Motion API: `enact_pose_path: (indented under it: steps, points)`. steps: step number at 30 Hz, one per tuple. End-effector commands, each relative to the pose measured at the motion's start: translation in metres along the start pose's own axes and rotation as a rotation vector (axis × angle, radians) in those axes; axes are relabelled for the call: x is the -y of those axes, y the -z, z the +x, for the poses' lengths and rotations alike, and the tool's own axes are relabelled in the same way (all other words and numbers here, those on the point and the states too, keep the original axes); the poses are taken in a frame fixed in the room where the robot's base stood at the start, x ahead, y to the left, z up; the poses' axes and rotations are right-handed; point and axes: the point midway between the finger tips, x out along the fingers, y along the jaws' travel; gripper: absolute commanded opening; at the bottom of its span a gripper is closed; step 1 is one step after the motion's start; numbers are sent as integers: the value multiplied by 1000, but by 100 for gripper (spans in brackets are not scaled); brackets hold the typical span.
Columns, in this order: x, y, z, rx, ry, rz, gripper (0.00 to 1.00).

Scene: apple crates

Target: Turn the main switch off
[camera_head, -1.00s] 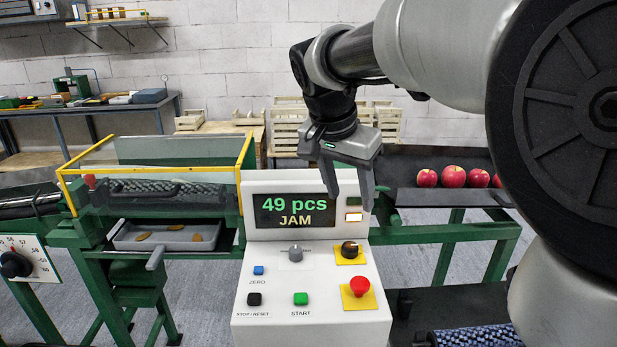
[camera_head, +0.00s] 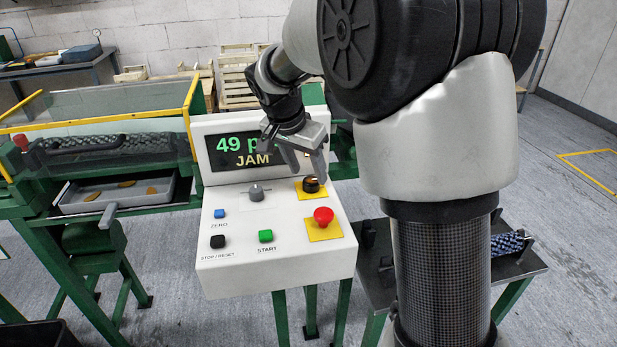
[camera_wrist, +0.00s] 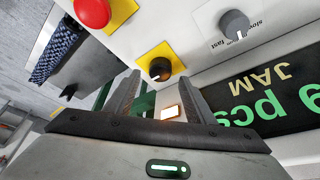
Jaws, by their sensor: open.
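The main switch (camera_head: 311,185) is a black rotary knob on a yellow plate, at the right of the white control panel (camera_head: 275,272). In the wrist view the knob (camera_wrist: 160,69) sits near the middle, just beyond the fingertips, with a pale mark on it. My gripper (camera_head: 305,170) is open and empty, pointing down at the panel just above the knob. In the wrist view its two fingers (camera_wrist: 159,79) point to either side of the knob. I see no clear contact. The display (camera_head: 243,150) reads "JAM", its right part hidden by my gripper.
A red mushroom button (camera_head: 323,216) on yellow lies just below the switch. A grey speed knob (camera_head: 257,192) is to its left. Green START (camera_head: 266,236), black STOP/RESET (camera_head: 218,241) and blue ZERO (camera_head: 220,213) buttons are further off. A lit white lamp (camera_wrist: 171,112) shows between the fingers.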

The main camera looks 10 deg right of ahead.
Motion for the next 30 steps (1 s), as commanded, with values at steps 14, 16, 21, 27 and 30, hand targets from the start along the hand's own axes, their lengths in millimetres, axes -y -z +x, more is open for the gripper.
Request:
enact_pose_path:
  steps: [14, 16, 21, 27, 30]
  points:
    - [0, 0, 29, 0, 0, 0, 49]
    - [0, 0, 29, 0, 0, 0, 49]
    - [0, 0, 29, 0, 0, 0, 26]
    - [0, 0, 29, 0, 1, -1, 9]
    - [0, 0, 29, 0, 4, -9, 9]
